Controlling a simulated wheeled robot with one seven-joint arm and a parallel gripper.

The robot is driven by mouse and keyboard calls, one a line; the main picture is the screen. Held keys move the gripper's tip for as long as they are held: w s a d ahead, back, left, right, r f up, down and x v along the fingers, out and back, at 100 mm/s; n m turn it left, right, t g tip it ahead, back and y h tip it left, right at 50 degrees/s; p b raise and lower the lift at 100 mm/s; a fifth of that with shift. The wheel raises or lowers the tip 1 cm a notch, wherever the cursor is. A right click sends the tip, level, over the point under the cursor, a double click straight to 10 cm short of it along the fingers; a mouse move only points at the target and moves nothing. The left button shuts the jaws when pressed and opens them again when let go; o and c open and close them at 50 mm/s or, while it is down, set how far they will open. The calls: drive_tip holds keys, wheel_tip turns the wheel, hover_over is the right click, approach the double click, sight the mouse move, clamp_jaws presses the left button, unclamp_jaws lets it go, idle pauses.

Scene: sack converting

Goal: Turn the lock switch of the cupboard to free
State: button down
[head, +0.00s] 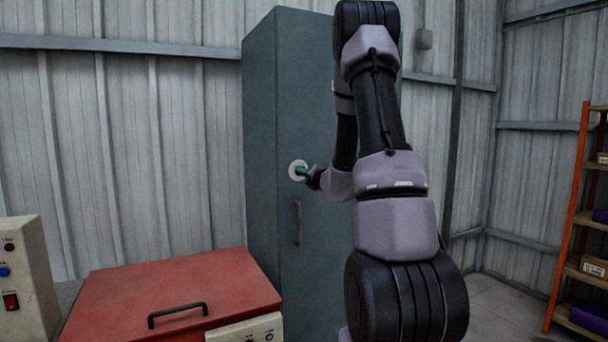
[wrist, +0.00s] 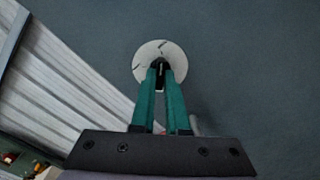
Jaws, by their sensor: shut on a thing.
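The cupboard (head: 292,90) is a tall blue-grey cabinet with a vertical handle (head: 298,222) on its front. The lock switch sits on a round white plate (head: 293,168) above the handle; the plate also shows in the wrist view (wrist: 148,53). My gripper (head: 302,171) is at the plate, with its green fingers pointing at the cupboard front. In the wrist view the fingertips (wrist: 160,70) are close together on the small dark switch knob (wrist: 158,64) at the plate's middle. The fingers hide most of the knob, so its exact angle cannot be told. Dark marks show on the plate.
A red-lidded chest (head: 170,290) with a black handle stands in front, left of the cupboard. A beige control box (head: 25,275) with buttons is at the far left. An orange shelf rack (head: 572,220) is at the right. Floor (head: 505,300) is clear before the rack.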

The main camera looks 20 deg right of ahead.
idle(0.4)
drive_tip(key=c, duration=0.9)
unclamp_jaws()
drive_tip(key=s, duration=1)
drive_tip(key=shift+s+d, duration=0.2)
drive_tip(key=shift+s, duration=0.2)
